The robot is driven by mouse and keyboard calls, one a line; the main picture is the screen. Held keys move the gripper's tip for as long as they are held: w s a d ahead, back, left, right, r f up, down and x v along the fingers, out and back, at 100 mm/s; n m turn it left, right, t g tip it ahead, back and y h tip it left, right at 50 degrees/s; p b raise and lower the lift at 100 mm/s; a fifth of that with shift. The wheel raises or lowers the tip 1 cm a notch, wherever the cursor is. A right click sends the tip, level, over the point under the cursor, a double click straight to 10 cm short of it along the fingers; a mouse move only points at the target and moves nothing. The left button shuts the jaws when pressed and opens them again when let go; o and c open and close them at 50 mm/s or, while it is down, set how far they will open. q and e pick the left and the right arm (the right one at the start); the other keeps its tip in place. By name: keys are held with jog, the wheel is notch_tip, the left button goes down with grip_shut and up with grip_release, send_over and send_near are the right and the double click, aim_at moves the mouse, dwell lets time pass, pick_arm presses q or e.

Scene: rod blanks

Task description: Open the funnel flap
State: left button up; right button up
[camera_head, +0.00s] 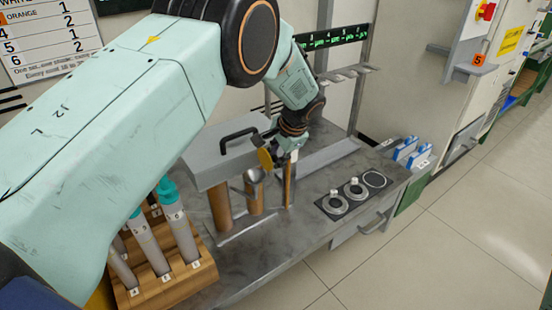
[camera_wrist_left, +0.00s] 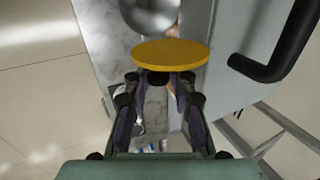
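A round yellow disc, which looks like the funnel flap (camera_head: 265,158), stands on edge beside my left gripper (camera_head: 291,150) in the head view. In the left wrist view the yellow disc (camera_wrist_left: 170,55) lies just beyond the fingertips, with a dark knob (camera_wrist_left: 158,78) at its near edge between them. The fingers of my left gripper (camera_wrist_left: 160,82) are apart; I see no firm grip on the knob. A shiny rounded metal part, likely the funnel (camera_wrist_left: 150,14), shows behind the disc; it also shows in the head view (camera_head: 254,175). My right gripper is out of view.
A grey box (camera_head: 222,162) with a black handle (camera_head: 238,137) stands close by on copper-coloured posts. A wooden rack (camera_head: 172,286) holds several teal-capped tubes at front left. A black plate with round fittings (camera_head: 355,190) lies on the right of the bench.

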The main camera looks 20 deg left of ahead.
pick_arm(q)
jog(key=shift+o, duration=1.4)
jog(key=shift+s+d+r, duration=0.1)
jog(key=shift+r, duration=0.05)
jog(key=shift+o, duration=0.2)
jog(key=shift+f, duration=0.25)
jog(key=v, duration=1.2)
